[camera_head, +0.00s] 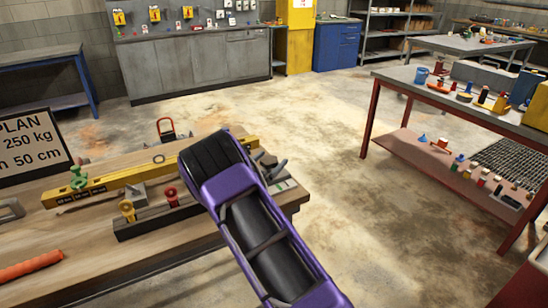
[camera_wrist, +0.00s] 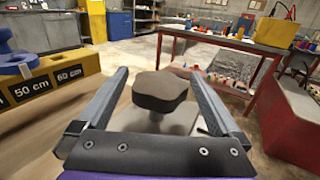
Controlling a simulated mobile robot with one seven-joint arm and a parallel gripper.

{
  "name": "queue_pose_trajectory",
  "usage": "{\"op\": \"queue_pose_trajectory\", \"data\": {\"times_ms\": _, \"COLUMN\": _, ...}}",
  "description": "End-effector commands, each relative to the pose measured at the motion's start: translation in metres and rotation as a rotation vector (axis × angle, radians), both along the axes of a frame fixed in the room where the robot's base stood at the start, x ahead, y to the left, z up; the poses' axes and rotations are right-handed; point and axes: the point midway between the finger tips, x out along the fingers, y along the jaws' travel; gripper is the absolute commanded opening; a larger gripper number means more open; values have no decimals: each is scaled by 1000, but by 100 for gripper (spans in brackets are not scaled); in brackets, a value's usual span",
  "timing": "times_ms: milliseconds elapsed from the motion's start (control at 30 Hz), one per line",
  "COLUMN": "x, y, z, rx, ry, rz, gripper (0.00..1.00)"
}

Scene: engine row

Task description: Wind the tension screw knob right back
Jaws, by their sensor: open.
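A dark grey-brown lobed knob (camera_wrist: 160,91) stands on a short stem in the middle of the wrist view. I take it for the tension screw knob. My gripper (camera_wrist: 160,73) is open, with one finger to each side of the knob in the picture. A gap shows between the knob and each finger, so neither appears to touch it. The lower stem is partly hidden by the gripper's palm. In the head view my purple arm covers most of this spot, and I cannot make out the knob clearly there.
A yellow measuring bar (camera_head: 95,187) lies along the wooden bench (camera_head: 165,245); its labelled end (camera_wrist: 55,84) is left of my gripper in the wrist view. Yellow and red knobs stand on a dark block (camera_head: 155,222). A red-legged table (camera_head: 465,108) is at right, with open floor between.

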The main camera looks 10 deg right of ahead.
Motion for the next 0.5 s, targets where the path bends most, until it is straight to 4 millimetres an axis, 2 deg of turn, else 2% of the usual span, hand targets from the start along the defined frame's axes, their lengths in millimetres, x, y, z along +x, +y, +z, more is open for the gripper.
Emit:
{"op": "queue_pose_trajectory", "data": {"times_ms": 200, "x": 17, "y": -15, "z": 0, "rx": -1, "ry": 1, "rz": 1, "gripper": 100}}
{"op": "queue_pose_trajectory", "data": {"times_ms": 500, "x": 20, "y": -17, "z": 0, "rx": 0, "ry": 1, "rz": 1, "gripper": 100}}
